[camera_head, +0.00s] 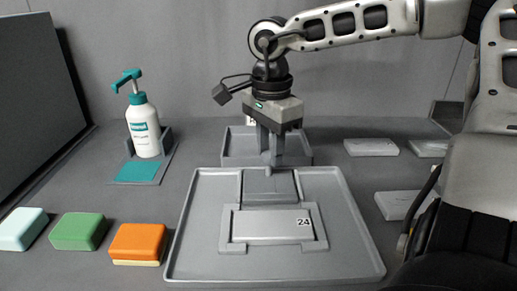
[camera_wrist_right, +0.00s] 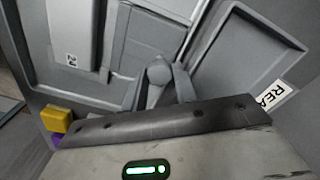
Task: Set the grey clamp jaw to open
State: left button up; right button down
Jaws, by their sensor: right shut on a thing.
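The grey clamp (camera_head: 268,186) stands in a wide grey tray (camera_head: 180,245), at the back of a grey fixture that holds a flat grey block labelled 24 (camera_head: 265,224). My right gripper (camera_head: 271,160) reaches down from above at the back edge of this tray. Its fingers are shut on a small grey part that I take to be the clamp jaw. In the right wrist view a rounded grey piece (camera_wrist_right: 159,72) shows at the fingers, and the gripper body hides what lies below. How far the jaw is swung is hard to tell. My left gripper is not in view.
A smaller grey tray (camera_head: 232,158) stands right behind the gripper. A white pump bottle (camera_head: 144,130) stands at back left. White, green and orange pads (camera_head: 138,242) lie at front left. Several pale flat blocks (camera_head: 371,147) lie at right, near my arm.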

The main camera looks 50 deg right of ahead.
jog(key=c, duration=1.1)
grip_release()
jog(key=shift+w+d, duration=0.2)
jog(key=shift+d, duration=0.05)
jog(key=shift+r, duration=0.1)
notch_tip(320, 180, up, 16)
jog(key=p, duration=0.1)
jog(key=shift+p, duration=0.3)
jog(key=shift+s, duration=0.1)
